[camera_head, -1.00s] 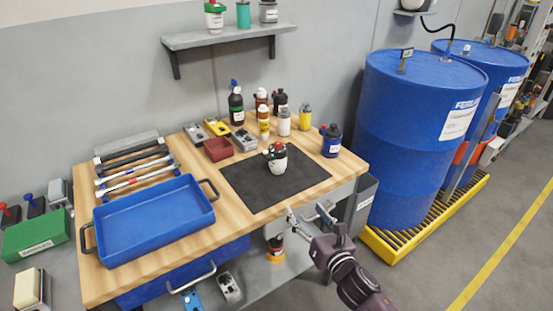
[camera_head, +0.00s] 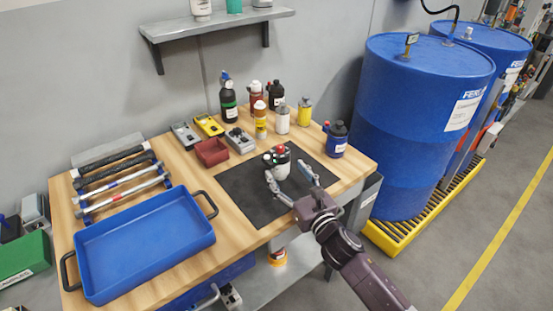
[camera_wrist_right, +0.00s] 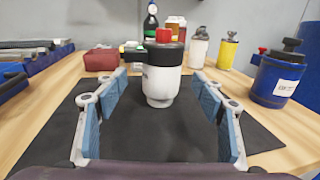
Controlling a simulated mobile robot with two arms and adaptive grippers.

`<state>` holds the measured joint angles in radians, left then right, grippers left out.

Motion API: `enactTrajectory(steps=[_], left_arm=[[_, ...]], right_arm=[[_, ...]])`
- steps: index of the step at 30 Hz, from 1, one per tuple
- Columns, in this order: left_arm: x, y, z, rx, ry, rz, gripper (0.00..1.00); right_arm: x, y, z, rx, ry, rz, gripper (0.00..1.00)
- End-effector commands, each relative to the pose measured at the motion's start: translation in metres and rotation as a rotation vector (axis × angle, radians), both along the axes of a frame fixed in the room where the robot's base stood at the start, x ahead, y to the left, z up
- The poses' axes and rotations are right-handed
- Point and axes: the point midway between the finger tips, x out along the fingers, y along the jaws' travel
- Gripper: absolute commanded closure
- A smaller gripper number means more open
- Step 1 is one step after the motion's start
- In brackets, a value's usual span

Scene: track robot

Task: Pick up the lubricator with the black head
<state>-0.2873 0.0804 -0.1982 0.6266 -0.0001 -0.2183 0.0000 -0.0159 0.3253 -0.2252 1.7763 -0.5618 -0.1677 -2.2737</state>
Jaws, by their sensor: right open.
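The lubricator with the black head (camera_head: 281,170) stands upright on the black mat (camera_head: 245,205) on the wooden workbench. It has a white body, a black head and a red top part. In the right wrist view the lubricator (camera_wrist_right: 161,85) stands ahead, centred between the finger pads. My right gripper (camera_head: 290,180) is open in front of it, its fingers pointing at it and spread to either side. In the wrist view the right gripper (camera_wrist_right: 160,120) is empty, with the lubricator still beyond the pads. My left gripper is not in view.
Several bottles stand behind the mat, including a yellow one (camera_head: 304,111). A blue bottle (camera_head: 337,139) is at the mat's right. A red bin (camera_head: 212,153) and a blue tray (camera_head: 140,240) lie to the left. Blue drums (camera_head: 410,140) stand right of the bench.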

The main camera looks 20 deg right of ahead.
Motion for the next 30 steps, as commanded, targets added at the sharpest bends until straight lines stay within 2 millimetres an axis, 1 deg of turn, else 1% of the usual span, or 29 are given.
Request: enactTrajectory(steps=[1,3,6,8,12,15,19,23,30], left_arm=[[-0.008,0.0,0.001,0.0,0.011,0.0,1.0],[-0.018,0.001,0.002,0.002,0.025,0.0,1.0],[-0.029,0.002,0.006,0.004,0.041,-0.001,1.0],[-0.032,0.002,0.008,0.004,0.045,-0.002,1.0],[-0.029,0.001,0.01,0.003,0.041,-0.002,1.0],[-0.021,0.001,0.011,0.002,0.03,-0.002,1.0],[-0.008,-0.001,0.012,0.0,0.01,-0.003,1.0],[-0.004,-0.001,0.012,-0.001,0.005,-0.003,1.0],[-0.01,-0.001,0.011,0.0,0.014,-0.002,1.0]], right_arm=[[0.006,0.001,0.001,0.002,0.0,0.0,0.37],[0.012,0.001,0.002,0.002,-0.001,0.0,0.37],[0.025,0.003,0.005,0.004,0.0,0.0,0.37],[0.034,0.003,0.005,0.003,-0.001,0.0,0.37],[0.051,0.005,0.004,0.003,-0.001,0.001,0.37],[0.057,0.006,0.003,0.003,0.0,0.001,0.37],[0.059,0.006,0.002,0.002,0.001,0.001,0.37],[0.059,0.006,0.002,0.002,0.001,0.001,0.37],[0.059,0.006,0.002,0.002,0.001,0.001,0.64]])
